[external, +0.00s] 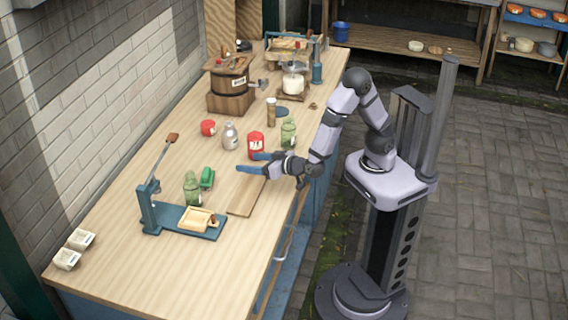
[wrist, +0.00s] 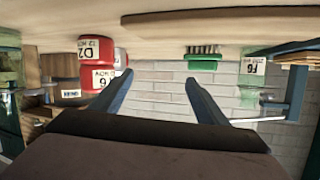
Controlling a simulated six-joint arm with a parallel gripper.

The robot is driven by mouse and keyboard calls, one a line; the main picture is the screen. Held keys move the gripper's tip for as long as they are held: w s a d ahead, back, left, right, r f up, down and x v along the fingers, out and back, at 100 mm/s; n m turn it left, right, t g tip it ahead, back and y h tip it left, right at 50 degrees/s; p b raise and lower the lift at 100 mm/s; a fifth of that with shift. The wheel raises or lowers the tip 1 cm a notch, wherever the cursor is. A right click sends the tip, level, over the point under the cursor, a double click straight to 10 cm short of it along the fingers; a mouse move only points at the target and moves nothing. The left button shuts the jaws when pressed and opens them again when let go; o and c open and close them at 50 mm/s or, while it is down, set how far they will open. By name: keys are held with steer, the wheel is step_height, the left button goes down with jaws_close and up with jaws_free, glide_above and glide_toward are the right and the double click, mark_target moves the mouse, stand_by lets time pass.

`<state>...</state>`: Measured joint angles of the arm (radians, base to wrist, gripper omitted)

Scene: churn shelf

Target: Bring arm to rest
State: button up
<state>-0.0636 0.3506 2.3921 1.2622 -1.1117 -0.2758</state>
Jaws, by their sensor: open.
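My gripper (external: 247,163) is open, with its two blue fingers apart and pointing left over the wooden bench (external: 125,245). Nothing shows between the fingers in the wrist view (wrist: 159,78). My arm reaches from its column on the right, bent at the elbow. I cannot tell if a finger touches the tin.
The wrist view is upside down. A blue lever press (external: 150,210) is to the left. The paved floor (external: 490,200) is clear.

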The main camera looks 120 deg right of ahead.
steer(key=w+a+n+y, duration=0.1)
steer(key=a+y, duration=0.1)
steer(key=a, duration=0.1)
steer(key=w+a+n+t+y+p, duration=0.1)
steer(key=w+a+n+y, duration=0.1)
steer(key=a, duration=0.1)
steer(key=w+a+n+t+y+p, duration=0.1)
steer(key=a+y, duration=0.1)
steer(key=a, duration=0.2)
steer(key=shift+w+f+y, duration=0.25)
steer(key=shift+f+y, duration=0.1)
steer(key=shift+y, duration=0.05)
steer(key=s+a+n+y, duration=0.1)
steer(key=a, duration=0.1)
steer(key=s+a+n+y+p, duration=0.1)
steer(key=a+y, duration=0.1)
steer(key=a, duration=0.1)
steer(key=s+a+n+g+y, duration=0.1)
steer(key=a, duration=0.1)
steer(key=shift+a+f+n+y+p, duration=0.3)
steer(key=shift+f+n+p, duration=0.05)
steer(key=shift+f+n, duration=0.05)
steer(key=s+a+n+g+y+p, duration=0.1)
steer(key=s+n+g+p, duration=0.2)
steer(key=s, duration=1.7)
steer(key=r+n+g, duration=0.1)
steer(key=n+g, duration=0.1)
steer(key=g, duration=0.3)
steer(key=shift+n, duration=0.3)
steer(key=shift+a, duration=0.1)
